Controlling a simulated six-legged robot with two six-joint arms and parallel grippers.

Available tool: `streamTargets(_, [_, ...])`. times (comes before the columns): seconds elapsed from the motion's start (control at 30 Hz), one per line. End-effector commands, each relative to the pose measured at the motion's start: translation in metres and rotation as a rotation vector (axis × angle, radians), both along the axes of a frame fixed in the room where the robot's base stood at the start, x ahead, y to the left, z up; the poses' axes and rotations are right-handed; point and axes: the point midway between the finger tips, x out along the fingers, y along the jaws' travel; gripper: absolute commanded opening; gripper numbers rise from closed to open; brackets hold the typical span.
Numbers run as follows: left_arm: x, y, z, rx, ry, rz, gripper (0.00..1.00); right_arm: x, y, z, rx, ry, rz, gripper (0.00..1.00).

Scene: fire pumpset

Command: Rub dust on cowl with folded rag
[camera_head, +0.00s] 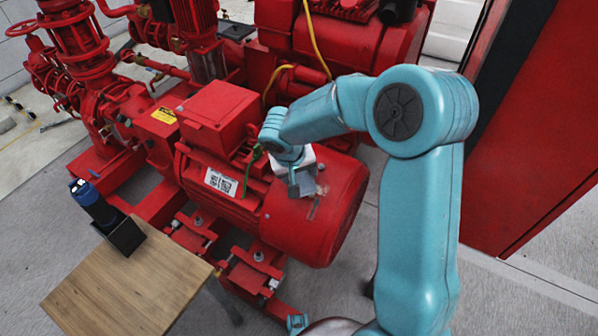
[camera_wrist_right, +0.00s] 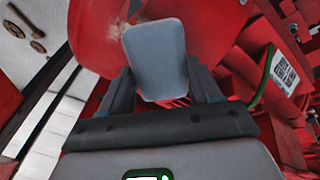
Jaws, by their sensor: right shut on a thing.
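The cowl (camera_head: 335,215) is the red rounded end cover of the motor, in the middle of the head view. A brownish dust patch (camera_head: 314,208) shows on it beside the rag. My right gripper (camera_head: 298,178) is over the cowl, shut on the folded rag (camera_head: 306,183), a small grey-blue pad. In the right wrist view the rag (camera_wrist_right: 155,60) sits between both fingers of my right gripper (camera_wrist_right: 163,88), with the red cowl (camera_wrist_right: 95,35) behind it. A pale dusty smear (camera_wrist_right: 118,30) shows left of the rag. Whether the rag touches the cowl I cannot tell. My left gripper is not in view.
A wooden table (camera_head: 135,285) stands at lower left with a blue-black cylinder (camera_head: 92,203) in a dark holder (camera_head: 125,237). Red pumps and pipes (camera_head: 85,60) fill the back. A red cabinet (camera_head: 535,130) stands at right. A yellow cable (camera_head: 315,45) runs behind the motor.

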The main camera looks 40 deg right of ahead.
Motion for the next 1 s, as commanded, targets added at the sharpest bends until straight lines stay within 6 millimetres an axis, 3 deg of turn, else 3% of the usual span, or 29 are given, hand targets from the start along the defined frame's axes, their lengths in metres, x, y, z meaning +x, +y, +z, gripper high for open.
streamTargets(1.0, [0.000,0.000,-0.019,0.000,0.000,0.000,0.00,0.002,-0.006,-0.019,0.000,0.000,0.000,0.39])
